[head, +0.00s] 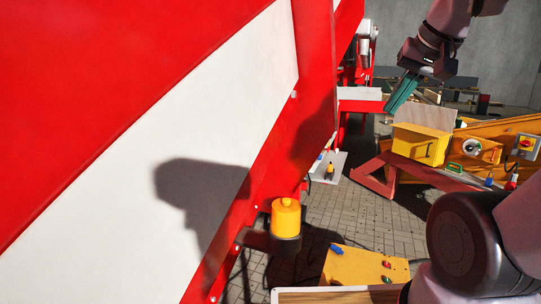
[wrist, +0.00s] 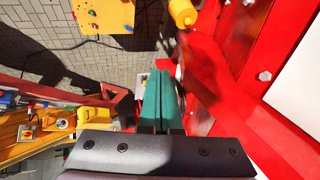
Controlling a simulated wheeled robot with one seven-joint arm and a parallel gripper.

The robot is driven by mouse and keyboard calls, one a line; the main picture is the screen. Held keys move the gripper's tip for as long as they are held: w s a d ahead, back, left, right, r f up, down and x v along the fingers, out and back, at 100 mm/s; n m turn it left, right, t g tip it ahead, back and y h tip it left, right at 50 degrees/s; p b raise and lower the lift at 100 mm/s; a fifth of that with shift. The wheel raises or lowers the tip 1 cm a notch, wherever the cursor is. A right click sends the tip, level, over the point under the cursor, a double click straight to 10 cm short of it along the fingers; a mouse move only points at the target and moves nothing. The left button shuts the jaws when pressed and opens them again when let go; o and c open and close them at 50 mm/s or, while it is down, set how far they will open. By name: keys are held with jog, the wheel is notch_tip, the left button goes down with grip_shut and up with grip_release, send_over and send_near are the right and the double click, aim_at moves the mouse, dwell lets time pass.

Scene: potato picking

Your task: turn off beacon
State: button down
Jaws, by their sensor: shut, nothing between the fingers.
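The beacon (head: 286,216) is a yellow cylinder with a small knob on top. It stands upright on a dark mount on the side of the red and white machine, low in the middle of the head view. In the wrist view the beacon (wrist: 183,12) is cut off by the top edge. My gripper (head: 390,108) has green fingers and hangs at the upper right of the head view, well apart from the beacon. In the wrist view the gripper's fingers (wrist: 161,75) lie side by side, shut and empty. I cannot make out a switch on the beacon.
The red and white machine wall (head: 200,140) fills the left side. A yellow box (head: 421,144) and an orange bench (head: 490,135) with controls stand at the right. A yellow panel (head: 362,268) with coloured knobs is low in front. Paved floor (head: 360,215) lies open between them.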

aim_at(307, 225)
jog(key=c, duration=1.3)
grip_release()
jog(key=shift+s+a+r, duration=0.1)
jog(key=shift+s+r, duration=0.1)
jog(key=shift+s, duration=0.25)
jog(key=o, duration=0.5)
jog(key=shift+m+y, duration=0.3)
jog(key=shift+o, duration=0.2)
jog(key=w+a+f+m+g+y, duration=0.1)
jog(key=w+f+g, duration=0.1)
jog(key=w, duration=0.5)
jog(key=shift+w+f+g, duration=0.3)
jog(key=shift+w+f, duration=0.05)
jog(key=w+d+f+m+g+y, duration=0.1)
jog(key=w+f+m+g+y, duration=0.55)
jog(key=w+f, duration=1.8)
notch_tip(307, 225, down, 29)
jog(key=d+m+t+y, duration=0.3)
jog(key=m+t+y, duration=0.4)
jog(key=m+t, duration=0.3)
jog(key=x, duration=1.1)
jog(key=shift+a+f+m+g, duration=0.15)
jog(key=shift+f+m+g, duration=0.2)
jog(key=shift+f+g, duration=0.1)
